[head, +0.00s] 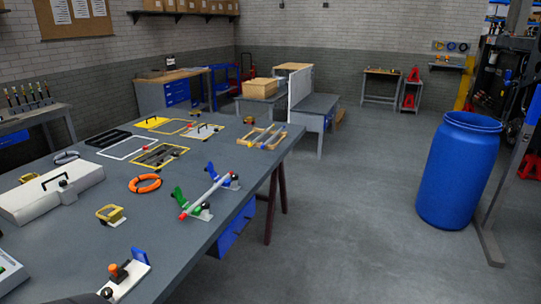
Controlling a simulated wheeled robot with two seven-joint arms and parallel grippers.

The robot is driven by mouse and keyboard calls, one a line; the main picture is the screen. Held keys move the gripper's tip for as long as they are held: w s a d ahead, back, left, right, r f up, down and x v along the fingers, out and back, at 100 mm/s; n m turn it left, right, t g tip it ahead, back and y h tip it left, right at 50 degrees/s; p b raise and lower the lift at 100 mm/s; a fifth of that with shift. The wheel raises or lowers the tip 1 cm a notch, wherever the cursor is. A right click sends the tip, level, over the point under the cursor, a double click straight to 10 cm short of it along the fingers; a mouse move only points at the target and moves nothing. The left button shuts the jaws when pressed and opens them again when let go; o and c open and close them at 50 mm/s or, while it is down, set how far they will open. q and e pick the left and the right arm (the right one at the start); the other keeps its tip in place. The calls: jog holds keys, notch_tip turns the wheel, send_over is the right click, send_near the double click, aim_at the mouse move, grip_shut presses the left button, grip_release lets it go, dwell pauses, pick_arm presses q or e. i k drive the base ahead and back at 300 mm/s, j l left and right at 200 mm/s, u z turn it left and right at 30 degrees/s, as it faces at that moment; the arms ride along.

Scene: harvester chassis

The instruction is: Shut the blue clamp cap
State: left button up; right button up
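A blue upright plate (140,256) stands at the right end of a white base (126,277) near the front of the table. It looks raised, with an orange and dark knob-like piece (119,271) beside it on the base. Further back, a small blue piece (211,170) stands upright by a grey rod (206,195) with a red end. A green piece (180,196) stands upright near the rod's red end. Which blue piece is the clamp cap I cannot tell for certain.
The grey table (75,240) also holds an orange ring (145,183), a white case (50,192), a yellow bracket (110,214) and several framed parts at the back. A blue barrel (457,172) stands on the floor at the right. The floor between is clear.

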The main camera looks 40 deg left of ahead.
aim_at(213, 174)
jog(key=k+j, duration=0.15)
jog(key=j, duration=0.25)
jog(key=k+j, duration=0.1)
jog(key=j, duration=0.35)
jog(key=k+j, duration=0.15)
jog(key=j, duration=0.25)
jog(key=k+j, duration=0.15)
jog(key=j, duration=0.3)
jog(key=k+j, duration=0.1)
jog(key=j, duration=0.3)
jog(key=k+j, duration=0.15)
jog(key=j, duration=0.25)
